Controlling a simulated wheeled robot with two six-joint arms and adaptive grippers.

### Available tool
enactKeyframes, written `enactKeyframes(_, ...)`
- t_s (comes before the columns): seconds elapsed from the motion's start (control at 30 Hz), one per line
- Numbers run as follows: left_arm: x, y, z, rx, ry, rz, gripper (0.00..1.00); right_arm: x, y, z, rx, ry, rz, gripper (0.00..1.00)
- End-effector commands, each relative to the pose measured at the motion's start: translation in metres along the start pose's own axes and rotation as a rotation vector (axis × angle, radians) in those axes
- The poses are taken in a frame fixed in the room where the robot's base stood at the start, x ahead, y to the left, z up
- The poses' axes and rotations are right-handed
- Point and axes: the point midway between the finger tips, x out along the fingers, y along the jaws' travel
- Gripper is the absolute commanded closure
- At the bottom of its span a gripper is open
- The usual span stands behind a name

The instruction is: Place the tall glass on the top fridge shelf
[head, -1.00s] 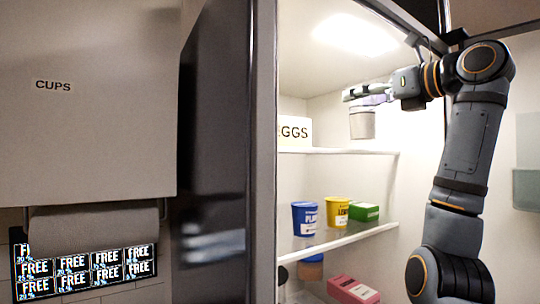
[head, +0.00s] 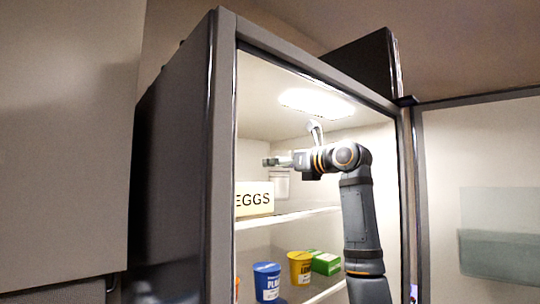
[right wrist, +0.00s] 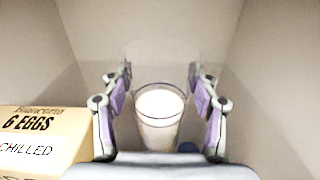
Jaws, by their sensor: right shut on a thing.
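The tall glass (head: 280,186) is inside the lit fridge, behind and right of the EGGS box, above the top shelf (head: 300,217). In the right wrist view the clear glass (right wrist: 160,122) holds something white and stands between the two finger pads. My right gripper (head: 278,161) reaches in over the top shelf and is shut on the glass near its rim. The glass looks upright. I cannot tell whether its base touches the shelf. My left gripper is not in view.
The EGGS box (head: 254,198) sits at the left of the top shelf, close to the glass; it also shows in the right wrist view (right wrist: 42,140). Blue (head: 267,282) and yellow (head: 300,267) tubs and a green box (head: 326,263) stand on the shelf below. The top shelf's right side looks clear.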

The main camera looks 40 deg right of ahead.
Motion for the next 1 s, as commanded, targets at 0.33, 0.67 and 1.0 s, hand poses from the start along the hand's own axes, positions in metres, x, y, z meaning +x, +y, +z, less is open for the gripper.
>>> enactKeyframes(0.33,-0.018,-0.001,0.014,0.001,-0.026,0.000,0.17,0.014,0.000,0.003,0.000,0.000,0.000,0.81)
enactKeyframes(0.67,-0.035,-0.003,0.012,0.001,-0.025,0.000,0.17,0.042,-0.001,-0.007,-0.001,0.000,-0.003,0.81)
enactKeyframes(1.0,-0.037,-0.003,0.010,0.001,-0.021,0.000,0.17,0.041,0.000,-0.016,-0.001,-0.002,0.000,0.81)
